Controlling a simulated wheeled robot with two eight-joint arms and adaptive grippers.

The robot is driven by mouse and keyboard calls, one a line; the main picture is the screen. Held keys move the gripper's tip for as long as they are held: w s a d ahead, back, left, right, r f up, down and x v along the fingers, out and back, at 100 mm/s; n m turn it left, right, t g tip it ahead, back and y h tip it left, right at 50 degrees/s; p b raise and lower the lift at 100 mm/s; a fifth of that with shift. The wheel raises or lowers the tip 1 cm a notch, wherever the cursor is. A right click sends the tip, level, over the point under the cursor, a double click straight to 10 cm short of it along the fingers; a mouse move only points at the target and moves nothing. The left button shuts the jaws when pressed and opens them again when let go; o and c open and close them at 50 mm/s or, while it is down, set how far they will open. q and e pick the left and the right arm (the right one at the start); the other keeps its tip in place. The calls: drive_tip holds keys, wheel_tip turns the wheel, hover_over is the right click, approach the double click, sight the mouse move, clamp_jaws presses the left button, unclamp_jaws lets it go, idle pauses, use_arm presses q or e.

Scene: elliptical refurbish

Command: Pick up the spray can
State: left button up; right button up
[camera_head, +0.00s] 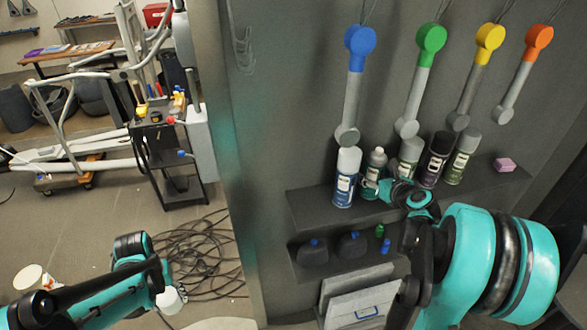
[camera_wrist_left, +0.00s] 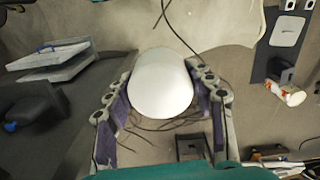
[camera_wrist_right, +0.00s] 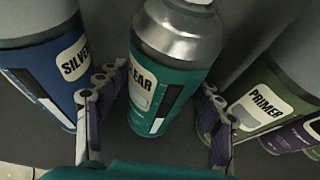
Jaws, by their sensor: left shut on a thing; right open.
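A teal spray can with a silver top and a label ending in "EAR" (camera_wrist_right: 160,90) stands upright on the shelf. It also shows in the head view (camera_head: 376,160), its lower part partly hidden by my right gripper. My right gripper (camera_wrist_right: 155,118) is open, with one finger on each side of this can; whether they touch it I cannot tell. The blue "SILVER" can (camera_head: 345,178) stands just left and the green "PRIMER" can (camera_wrist_right: 275,95) just right. My left gripper (camera_wrist_left: 163,100) is shut on a smooth white rounded object (camera_wrist_left: 160,85), low at the left in the head view (camera_head: 170,299).
More cans (camera_head: 436,160) stand close along the upper shelf (camera_head: 310,208). A pink block (camera_head: 505,165) lies at its right end. Coloured hanging tools (camera_head: 360,42) are above. Cables (camera_head: 200,255) lie on the floor.

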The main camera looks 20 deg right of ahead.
sight(381, 159)
drive_tip(key=c, duration=1.2)
drive_tip(key=shift+r, duration=0.1)
use_arm(q)
drive_tip(key=shift+r, duration=0.2)
use_arm(e)
drive_tip(key=shift+s+r, duration=0.15)
drive_tip(key=shift+r, duration=0.05)
use_arm(q)
wheel_tip(381, 159, up, 2)
drive_tip(key=p, duration=0.2)
drive_tip(key=shift+r+p, duration=0.1)
drive_tip(key=shift+p, duration=0.2)
use_arm(e)
wheel_tip(381, 159, up, 6)
drive_tip(key=shift+s+r, duration=0.1)
drive_tip(key=shift+r, duration=0.15)
use_arm(q)
drive_tip(key=shift+r+p, duration=0.9)
use_arm(e)
drive_tip(key=s, duration=0.6)
drive_tip(key=s+a, duration=0.1)
drive_tip(key=s, duration=0.6)
drive_tip(key=s+a, duration=0.1)
drive_tip(key=s, duration=0.5)
drive_tip(key=shift+s+a, duration=0.1)
drive_tip(key=shift+s, duration=0.15)
drive_tip(key=o, duration=0.4)
drive_tip(key=c, duration=0.4)
